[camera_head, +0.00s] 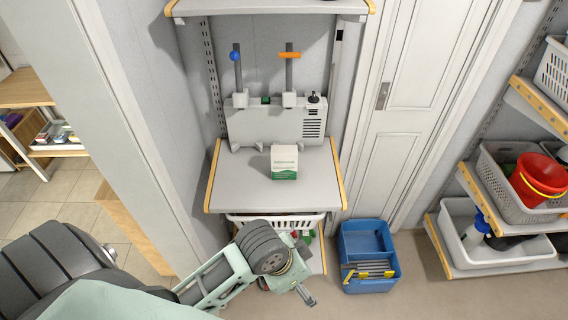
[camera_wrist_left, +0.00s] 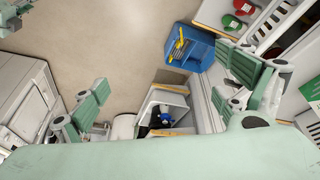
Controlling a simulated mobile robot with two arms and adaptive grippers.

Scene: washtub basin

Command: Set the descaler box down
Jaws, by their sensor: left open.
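The descaler box (camera_head: 284,162), white with a green lower band, stands upright on the grey shelf (camera_head: 240,188), in front of the wall-mounted unit. Part of a white and green box (camera_wrist_left: 313,84) shows at the right edge of the left wrist view. My left gripper (camera_head: 304,272) is below the shelf's front edge, apart from the box. In the left wrist view its two fingers are spread wide with nothing between them (camera_wrist_left: 163,78).
A grey unit (camera_head: 278,122) with blue and orange levers stands behind the box. A white basket (camera_head: 275,224) sits under the shelf. A blue tote (camera_head: 368,258) stands on the floor to the right. The shelf has bare room on both sides of the box.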

